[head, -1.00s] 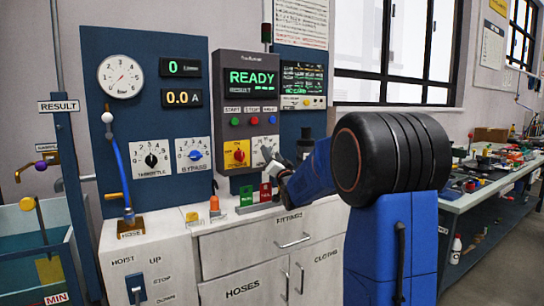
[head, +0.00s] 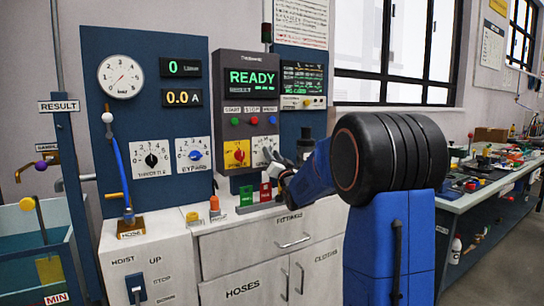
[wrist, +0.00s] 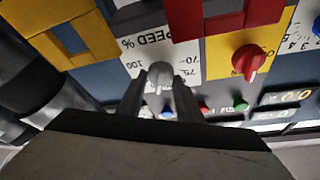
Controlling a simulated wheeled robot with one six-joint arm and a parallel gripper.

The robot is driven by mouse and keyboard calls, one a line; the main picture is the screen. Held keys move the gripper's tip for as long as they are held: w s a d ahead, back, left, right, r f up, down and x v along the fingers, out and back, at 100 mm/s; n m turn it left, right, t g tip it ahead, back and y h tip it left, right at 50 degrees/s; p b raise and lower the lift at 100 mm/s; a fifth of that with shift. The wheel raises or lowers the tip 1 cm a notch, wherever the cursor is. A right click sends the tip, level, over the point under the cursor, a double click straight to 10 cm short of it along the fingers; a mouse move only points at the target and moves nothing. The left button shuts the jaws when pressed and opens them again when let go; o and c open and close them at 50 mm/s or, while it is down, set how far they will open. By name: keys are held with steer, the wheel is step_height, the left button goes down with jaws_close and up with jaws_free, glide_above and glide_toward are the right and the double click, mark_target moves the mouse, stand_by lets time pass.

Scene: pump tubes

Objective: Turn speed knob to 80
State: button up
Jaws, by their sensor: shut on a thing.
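The speed knob (wrist: 160,72) is a small grey knob on a white dial plate marked "SPEED %" (wrist: 143,47), which appears upside down in the wrist view. Numbers such as 100, 70 and 75 show around it; its pointer setting is hidden. My gripper (wrist: 160,88) is shut on the knob, one finger on each side. In the head view the dial plate (head: 262,146) is right of the yellow switch panel, and my gripper (head: 277,165) reaches up to it from the lower right.
A red knob (wrist: 249,61) on a yellow panel sits beside the dial. Red (wrist: 222,18) and yellow (wrist: 70,42) blocks stand close to my gripper. The screen (head: 252,78) reads READY.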

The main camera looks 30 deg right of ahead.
steer(key=n+y, duration=0.2)
steer(key=n, duration=0.3)
steer(key=n+y, duration=0.3)
steer(key=n, duration=0.2)
steer(key=n+y, duration=0.3)
steer(key=n, duration=0.2)
steer(key=shift+d, duration=0.2)
steer(key=shift+n+g, duration=0.3)
steer(key=shift+n, duration=0.1)
steer(key=o, duration=1)
steer(key=shift+o, duration=0.2)
steer(key=v, duration=1.7)
steer(key=shift+s, duration=0.15)
steer(key=shift+d+f, duration=0.1)
steer(key=shift+f, duration=0.05)
